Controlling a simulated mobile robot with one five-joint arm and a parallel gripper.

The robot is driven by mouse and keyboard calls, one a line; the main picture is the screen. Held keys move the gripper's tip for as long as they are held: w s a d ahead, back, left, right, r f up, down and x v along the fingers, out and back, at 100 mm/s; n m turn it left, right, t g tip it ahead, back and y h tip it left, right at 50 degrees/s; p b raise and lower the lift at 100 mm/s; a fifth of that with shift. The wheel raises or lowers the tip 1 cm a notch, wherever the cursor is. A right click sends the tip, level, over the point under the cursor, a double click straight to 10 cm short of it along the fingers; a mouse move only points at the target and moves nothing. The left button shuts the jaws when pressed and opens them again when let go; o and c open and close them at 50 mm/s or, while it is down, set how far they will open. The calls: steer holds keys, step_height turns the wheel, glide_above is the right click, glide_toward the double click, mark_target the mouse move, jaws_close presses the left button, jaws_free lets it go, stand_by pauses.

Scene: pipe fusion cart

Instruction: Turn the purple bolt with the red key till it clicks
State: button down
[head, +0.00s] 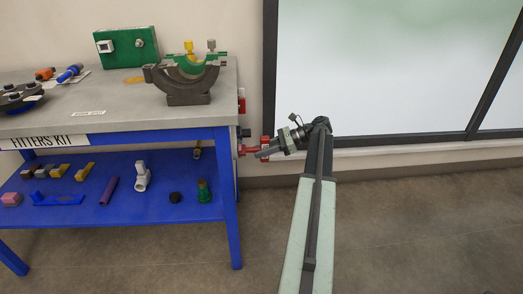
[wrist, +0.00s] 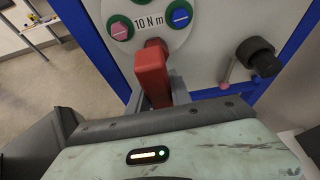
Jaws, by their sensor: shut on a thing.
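My gripper (head: 263,154) is at the right end of the workbench, shut on the red key (wrist: 152,72). The red key also shows in the head view (head: 249,152), held level towards the bench side. In the wrist view its far end lies at the lower edge of a round white plate (wrist: 128,42) marked "10 Nm". A pink bolt (wrist: 118,29) and a blue bolt (wrist: 180,14) sit in green rings on this plate. I see no clearly purple bolt. The key hides the plate's lower edge, so I cannot tell whether its tip is on a bolt.
A black knob (wrist: 258,57) and a thin pinkish peg (wrist: 226,75) stand out right of the plate. The blue bench leg (head: 231,215) is close to my gripper. The bench top (head: 110,98) carries a green box (head: 126,48) and a clamp (head: 188,98). The floor at right is clear.

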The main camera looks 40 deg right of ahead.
steer(key=shift+m, duration=0.3)
steer(key=shift+n, duration=0.4)
steer(key=shift+s+d, duration=1.3)
steer(key=shift+d, duration=0.25)
steer(key=shift+d, duration=0.1)
steer(key=shift+s+d, duration=0.65)
